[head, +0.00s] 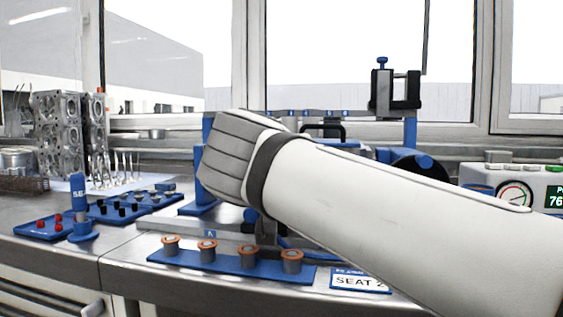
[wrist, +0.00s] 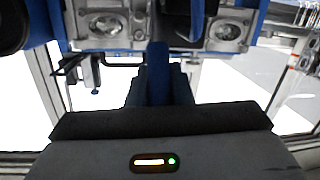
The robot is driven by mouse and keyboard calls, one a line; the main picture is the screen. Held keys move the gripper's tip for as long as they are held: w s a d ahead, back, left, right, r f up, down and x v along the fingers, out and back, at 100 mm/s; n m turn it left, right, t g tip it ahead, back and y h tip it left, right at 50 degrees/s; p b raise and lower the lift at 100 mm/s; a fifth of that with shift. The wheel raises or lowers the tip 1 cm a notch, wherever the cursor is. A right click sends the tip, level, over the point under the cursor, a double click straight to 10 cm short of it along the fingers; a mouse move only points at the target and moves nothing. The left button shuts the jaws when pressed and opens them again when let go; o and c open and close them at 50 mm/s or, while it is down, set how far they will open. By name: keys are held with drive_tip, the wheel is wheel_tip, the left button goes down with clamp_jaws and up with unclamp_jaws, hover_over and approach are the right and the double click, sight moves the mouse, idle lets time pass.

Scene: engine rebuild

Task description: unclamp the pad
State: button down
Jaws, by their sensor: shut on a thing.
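My gripper (wrist: 158,88) shows in the wrist view as a dark body with a lit status light. Its jaws are shut on a narrow blue bar (wrist: 157,60), which stands in front of a grey metal part with round ports (wrist: 105,24). In the head view my white arm hides my gripper and most of the fixture. A black round part (head: 418,166) with blue edges shows behind my arm, and a dark round part (wrist: 12,25) is cut off in the wrist view. I cannot tell for sure which part is the pad.
A blue frame (head: 410,132) carries a black bracket with a blue knob (head: 382,62). A blue strip with several copper-topped parts (head: 207,251) lies in front. Trays of small parts (head: 45,226) are left, a gauge box (head: 513,193) right.

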drive_tip(key=c, duration=1.3)
unclamp_jaws()
drive_tip(key=shift+s, duration=0.1)
drive_tip(key=shift+s, duration=0.2)
drive_tip(key=s+p, duration=0.1)
drive_tip(key=s, duration=0.6)
drive_tip(key=shift+s+a+r, duration=0.15)
drive_tip(key=shift+a+r, duration=0.05)
drive_tip(key=shift+r, duration=0.25)
